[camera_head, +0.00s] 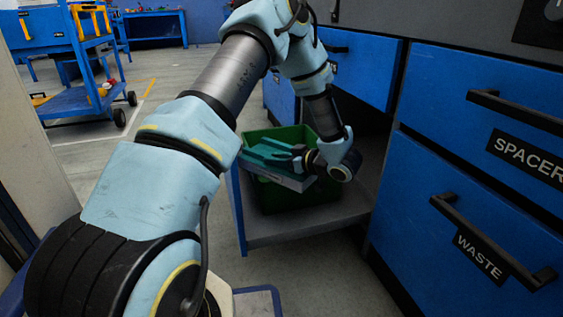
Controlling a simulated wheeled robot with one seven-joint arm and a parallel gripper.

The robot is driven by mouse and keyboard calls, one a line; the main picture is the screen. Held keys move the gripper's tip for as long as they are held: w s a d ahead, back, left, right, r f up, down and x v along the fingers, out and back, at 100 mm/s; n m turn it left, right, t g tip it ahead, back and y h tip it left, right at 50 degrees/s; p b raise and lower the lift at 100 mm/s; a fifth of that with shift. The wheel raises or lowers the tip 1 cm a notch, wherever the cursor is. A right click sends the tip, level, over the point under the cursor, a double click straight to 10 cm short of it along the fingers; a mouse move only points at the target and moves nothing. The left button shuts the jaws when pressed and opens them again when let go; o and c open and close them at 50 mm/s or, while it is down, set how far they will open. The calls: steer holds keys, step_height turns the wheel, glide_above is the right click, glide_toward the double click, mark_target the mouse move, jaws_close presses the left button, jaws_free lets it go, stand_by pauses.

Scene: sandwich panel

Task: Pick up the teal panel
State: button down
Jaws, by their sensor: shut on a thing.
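The teal panel (262,155) is in the middle of the camera view, tilted, with a pale lower edge. It is over the front of a green bin (287,201). My gripper (300,158) reaches in from the right and is shut on the teal panel at its right end. The fingertips are small and dark in this view, and part of the panel is hidden behind them. Whether the panel touches the bin's rim cannot be told.
The green bin stands on a grey shelf (330,217) between blue cabinets. A drawer labelled SPACER (480,120) and one labelled WASTE (470,225) are at the right. A blue cart (85,97) stands at the back left, with open floor before it.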

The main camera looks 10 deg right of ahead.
stand_by(0.5)
step_height(320, 180, up, 28)
steer(key=p, duration=1.2)
step_height(320, 180, down, 24)
steer(key=b, duration=1)
steer(key=shift+f, duration=0.25)
steer(key=shift+f+b, duration=0.35)
steer(key=shift+f, duration=1.25)
steer(key=c, duration=0.7)
jaws_free()
steer(key=shift+o, duration=0.2)
steer(key=shift+f, duration=0.1)
